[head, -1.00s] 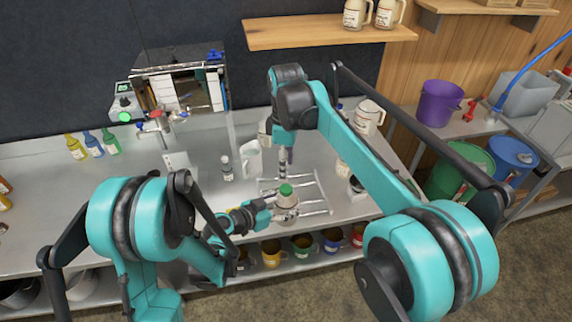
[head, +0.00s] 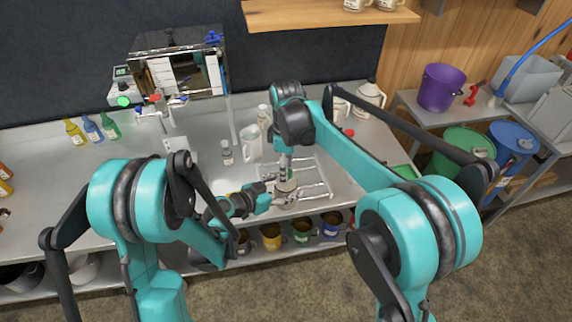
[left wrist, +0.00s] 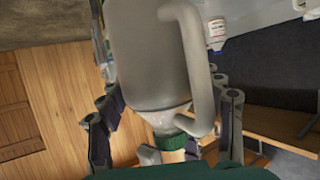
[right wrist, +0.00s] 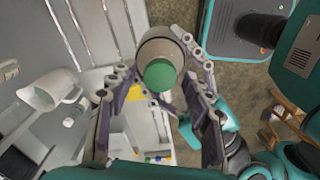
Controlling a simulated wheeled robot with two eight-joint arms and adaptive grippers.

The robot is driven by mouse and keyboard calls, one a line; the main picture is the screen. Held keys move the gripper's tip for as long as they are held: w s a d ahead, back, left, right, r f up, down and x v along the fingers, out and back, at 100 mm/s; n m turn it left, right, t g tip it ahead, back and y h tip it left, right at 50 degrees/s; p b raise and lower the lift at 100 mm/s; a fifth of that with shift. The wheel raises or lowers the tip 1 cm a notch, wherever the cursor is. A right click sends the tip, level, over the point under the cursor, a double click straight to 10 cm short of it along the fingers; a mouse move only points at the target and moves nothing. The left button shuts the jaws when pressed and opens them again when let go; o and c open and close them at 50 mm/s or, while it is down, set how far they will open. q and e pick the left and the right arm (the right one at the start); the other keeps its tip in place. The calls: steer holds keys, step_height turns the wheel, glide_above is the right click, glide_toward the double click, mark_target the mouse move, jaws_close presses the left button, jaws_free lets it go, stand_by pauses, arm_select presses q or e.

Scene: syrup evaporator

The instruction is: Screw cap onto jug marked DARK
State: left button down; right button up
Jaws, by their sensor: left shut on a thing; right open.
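A small pale jug (head: 286,187) with a handle stands near the front of the metal counter; it fills the left wrist view (left wrist: 145,50). A green cap sits at its neck in the left wrist view (left wrist: 178,141) and right wrist view (right wrist: 160,74); whether it is threaded I cannot tell. My left gripper (head: 272,197) is shut on the jug from the left, its fingers on either side of the body. My right gripper (head: 286,170) points down from above, open, with its fingers either side of the cap in the right wrist view (right wrist: 158,85). No DARK marking is readable.
A wire rack (head: 318,180) lies behind and right of the jug. A white pitcher (head: 250,143) and a small bottle (head: 227,153) stand behind left. The evaporator (head: 180,72) is at the back. Several coloured mugs, one yellow (head: 271,237), sit on the shelf below.

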jaws_close()
steer(key=m, duration=0.3)
steer(key=shift+m, duration=0.4)
steer(key=m, duration=0.4)
steer(key=shift+m, duration=0.3)
steer(key=m, duration=0.4)
steer(key=shift+m, duration=0.4)
steer(key=m, duration=0.4)
steer(key=shift+m, duration=0.3)
steer(key=shift+o, duration=0.6)
jaws_free()
